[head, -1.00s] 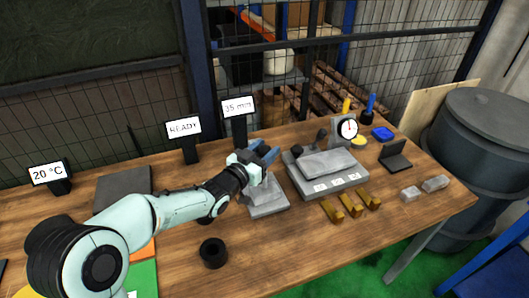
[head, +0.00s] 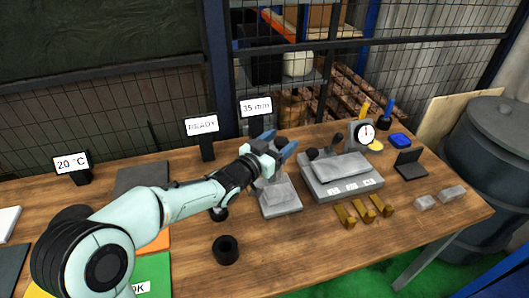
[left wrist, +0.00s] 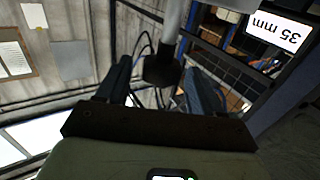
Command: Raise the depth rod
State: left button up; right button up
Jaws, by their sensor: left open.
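The depth gauge stands on the bench as a grey block (head: 281,198), behind the front edge and beneath my left gripper (head: 279,143). My left gripper is open, its two blue-grey fingers apart at the top of the gauge. A dark round knob (head: 282,142) shows between the fingers in the head view. In the left wrist view a pale rod with a dark end (left wrist: 162,68) stands between the two open fingers (left wrist: 158,85); I see no finger clearly touching it. The gripper hides much of the rod in the head view. My right gripper is not in view.
A "35 mm" display (head: 256,107) stands just behind the gauge, and a "READY" display (head: 202,125) to its left. A grey fixture (head: 340,185) with a dial (head: 365,132) is close on the right. A black ring (head: 225,250) lies in front.

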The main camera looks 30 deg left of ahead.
pick_arm(q)
jog(key=s+a, duration=0.1)
jog(key=s, duration=1.1)
jog(key=shift+s+a, duration=0.15)
jog(key=shift+a, duration=0.1)
